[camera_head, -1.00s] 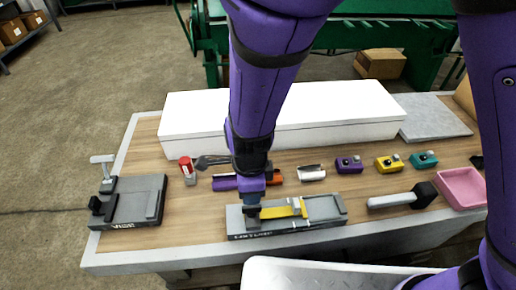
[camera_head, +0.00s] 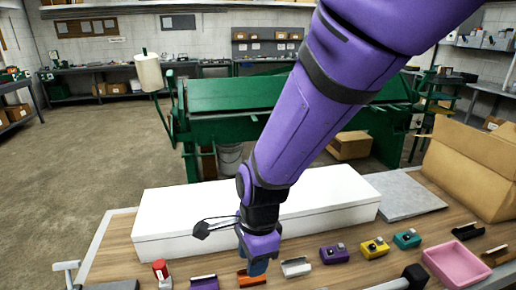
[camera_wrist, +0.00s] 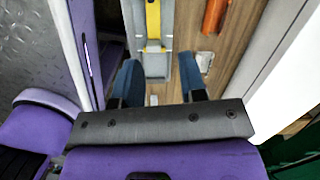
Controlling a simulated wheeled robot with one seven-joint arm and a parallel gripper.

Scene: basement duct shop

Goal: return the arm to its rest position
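My purple arm reaches down over the workbench (camera_head: 120,238) in the head view. My gripper (camera_head: 256,268) is at its end, in front of the long white box and above the row of small parts. In the wrist view the two blue fingers of my gripper (camera_wrist: 160,75) stand apart with nothing held between them. Beyond them lies the grey fixture (camera_wrist: 152,65) with a yellow strip (camera_wrist: 153,18) in it. In the head view the fixture is out of frame.
The long white box (camera_head: 330,195) lies behind the gripper. Orange (camera_head: 250,280), white (camera_head: 296,267), purple, yellow (camera_head: 375,248) and teal (camera_head: 407,238) parts line the bench. A pink tray (camera_head: 457,265) and cardboard box (camera_head: 475,165) are at right. A green machine (camera_head: 240,95) stands behind.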

